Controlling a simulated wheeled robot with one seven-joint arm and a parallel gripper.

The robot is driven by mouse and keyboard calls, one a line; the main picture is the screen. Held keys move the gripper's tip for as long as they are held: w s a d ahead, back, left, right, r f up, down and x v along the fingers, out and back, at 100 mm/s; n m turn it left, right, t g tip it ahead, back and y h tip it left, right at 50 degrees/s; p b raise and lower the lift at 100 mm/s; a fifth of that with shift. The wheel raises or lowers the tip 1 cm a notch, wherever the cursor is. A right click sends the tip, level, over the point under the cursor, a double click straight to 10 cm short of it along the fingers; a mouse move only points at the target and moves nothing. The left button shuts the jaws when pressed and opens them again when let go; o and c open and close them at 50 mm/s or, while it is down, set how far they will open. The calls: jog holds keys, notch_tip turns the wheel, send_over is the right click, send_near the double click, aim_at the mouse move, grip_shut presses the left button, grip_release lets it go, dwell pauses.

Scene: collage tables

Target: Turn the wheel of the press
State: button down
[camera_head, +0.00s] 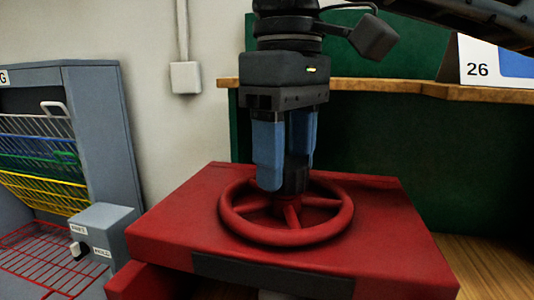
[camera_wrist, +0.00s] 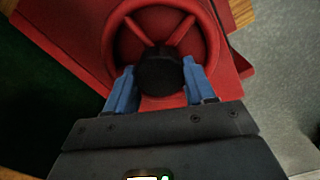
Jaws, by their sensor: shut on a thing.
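The red press wheel (camera_head: 340,224) lies flat on top of the red press (camera_head: 400,225). Its rim and spokes also show in the wrist view (camera_wrist: 158,22). My gripper (camera_head: 284,188) points straight down at the wheel's far side, its blue fingers reaching to the wheel. In the wrist view the fingers sit on either side of a round black knob (camera_wrist: 160,73) and are shut on it. The knob hides part of the wheel behind it, and in the head view it is mostly hidden by the fingers.
A grey rack with coloured wire shelves (camera_head: 40,160) and a small grey switch box (camera_head: 103,230) stand left of the press. Behind are a green panel (camera_head: 385,150), a wooden ledge (camera_head: 440,90) and a card marked 26 (camera_head: 478,69). Wooden tabletop (camera_head: 490,265) shows at right.

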aim_at(286, 162)
jog(key=shift+n, duration=1.9)
jog(key=shift+c, duration=1.9)
grip_release()
jog(key=shift+r+b, duration=0.4)
jog(key=shift+r, duration=3.55)
